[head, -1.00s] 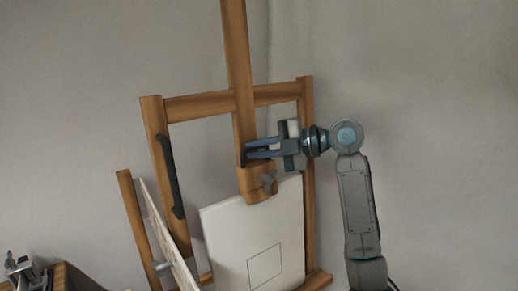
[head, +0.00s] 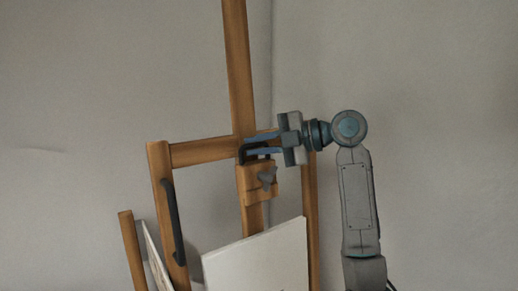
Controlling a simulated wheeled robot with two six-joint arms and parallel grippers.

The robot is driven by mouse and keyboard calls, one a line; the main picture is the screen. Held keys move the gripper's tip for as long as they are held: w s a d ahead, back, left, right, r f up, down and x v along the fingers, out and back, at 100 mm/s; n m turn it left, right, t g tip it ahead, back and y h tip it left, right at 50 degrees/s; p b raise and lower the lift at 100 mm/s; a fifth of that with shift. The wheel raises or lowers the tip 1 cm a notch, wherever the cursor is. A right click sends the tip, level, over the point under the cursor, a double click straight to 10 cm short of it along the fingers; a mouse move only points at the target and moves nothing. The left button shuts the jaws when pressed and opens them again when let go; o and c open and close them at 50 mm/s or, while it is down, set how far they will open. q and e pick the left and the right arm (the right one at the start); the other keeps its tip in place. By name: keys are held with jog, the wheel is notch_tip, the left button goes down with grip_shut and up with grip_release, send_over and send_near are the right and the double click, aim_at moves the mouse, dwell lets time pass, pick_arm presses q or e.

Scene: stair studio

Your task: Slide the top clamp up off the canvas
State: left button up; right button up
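The top clamp (head: 258,186) is a wooden block with a grey knob (head: 267,178) on the easel's centre post. It sits just below the crossbar. Bare post shows between it and the top edge of the white canvas (head: 258,262), so the two are apart. My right gripper (head: 258,147) reaches in from the right, its blue fingers closed around the dark handle (head: 243,155) at the top of the clamp. The fingers partly hide the handle. My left gripper is not in view.
The wooden easel's centre post (head: 236,70) rises clear above the crossbar (head: 202,152). A dark handle bar (head: 174,225) is on the left upright. Another framed board (head: 154,255) leans at lower left. Bare wall is behind.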

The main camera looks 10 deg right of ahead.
jog(key=o, duration=0.3)
jog(key=shift+f, duration=0.1)
jog(key=shift+d, duration=0.1)
jog(key=b+v, duration=0.4)
jog(key=v, duration=0.6)
jog(key=shift+d+r, duration=0.2)
jog(key=shift+s, duration=0.1)
